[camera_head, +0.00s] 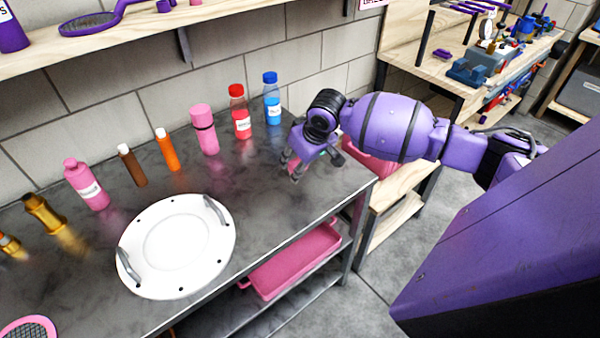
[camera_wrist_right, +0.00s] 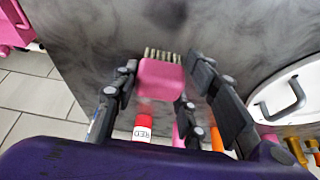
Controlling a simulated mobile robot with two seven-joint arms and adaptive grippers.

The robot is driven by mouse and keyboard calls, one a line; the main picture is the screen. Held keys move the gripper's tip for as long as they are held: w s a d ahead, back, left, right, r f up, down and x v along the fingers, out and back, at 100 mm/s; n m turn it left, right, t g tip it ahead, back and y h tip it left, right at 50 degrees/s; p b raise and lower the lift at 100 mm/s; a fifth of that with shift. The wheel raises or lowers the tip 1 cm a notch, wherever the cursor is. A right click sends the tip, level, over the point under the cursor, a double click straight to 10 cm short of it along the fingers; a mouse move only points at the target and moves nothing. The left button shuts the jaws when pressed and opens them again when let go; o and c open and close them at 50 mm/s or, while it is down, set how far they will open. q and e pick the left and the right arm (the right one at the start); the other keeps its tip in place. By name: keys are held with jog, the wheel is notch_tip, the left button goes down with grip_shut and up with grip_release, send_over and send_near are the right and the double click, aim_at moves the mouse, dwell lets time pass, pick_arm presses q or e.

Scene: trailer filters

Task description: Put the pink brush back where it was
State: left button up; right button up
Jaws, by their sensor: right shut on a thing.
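The pink brush (camera_wrist_right: 160,80) is between the fingers of my right gripper (camera_wrist_right: 160,88) in the right wrist view. Its pale bristles point toward the top of that view, with the grey tabletop behind them. In the head view my right gripper (camera_head: 297,165) is over the right end of the grey metal table, right of the blue-capped bottle. It is shut on the brush, which is mostly hidden there by the fingers. Whether the brush touches the tabletop is not clear. My left gripper is not in view.
A red-capped bottle (camera_head: 239,112), a blue bottle (camera_head: 272,100) and a pink cylinder (camera_head: 204,130) stand along the table's back. A white round tray (camera_head: 135,283) lies at the front. A pink bin (camera_head: 295,262) sits on the lower shelf. The tabletop's right end is mostly clear.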

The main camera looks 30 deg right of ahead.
jog(key=shift+w+d+f, duration=0.5)
jog(key=shift+d+f, duration=0.1)
jog(key=shift+f, duration=0.25)
notch_tip(320, 180, down, 3)
jog(key=shift+f, duration=0.1)
jog(key=shift+w, duration=0.1)
jog(key=o, duration=1)
jog(key=shift+f, duration=0.1)
jog(key=shift+o, duration=0.2)
